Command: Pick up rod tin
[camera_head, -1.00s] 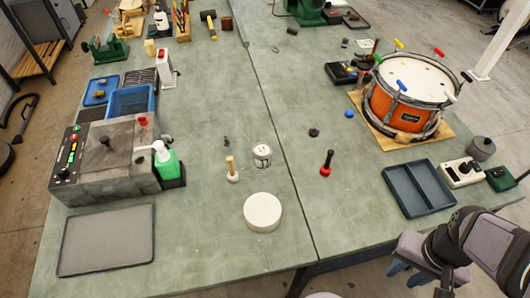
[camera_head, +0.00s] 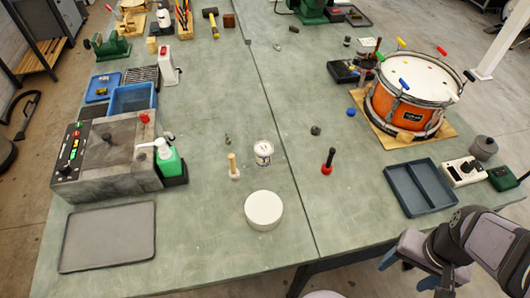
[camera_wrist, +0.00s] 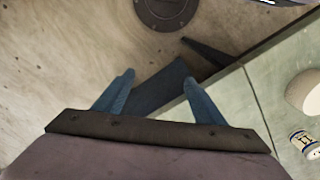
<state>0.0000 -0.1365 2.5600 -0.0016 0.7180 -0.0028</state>
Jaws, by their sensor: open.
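The likely rod tin is a small white tin (camera_head: 263,153) with a dark-marked label, standing on the green bench left of the centre seam. It also shows at the right edge of the wrist view, where the labelled tin (camera_wrist: 304,143) is partly cut off. My gripper (camera_head: 403,275) is off the bench's front right edge, far to the right of the tin and nearer the camera. In the wrist view my gripper (camera_wrist: 158,79) has its two blue fingers apart, with nothing between them but the floor and a dark shape below.
A white round tub (camera_head: 263,210) and a wooden-handled tool (camera_head: 233,167) stand close to the tin. A red-and-black tool (camera_head: 328,162) is to its right. A divided tray (camera_head: 421,187) and an orange drum (camera_head: 407,105) stand towards the right. The front of the bench is mostly clear.

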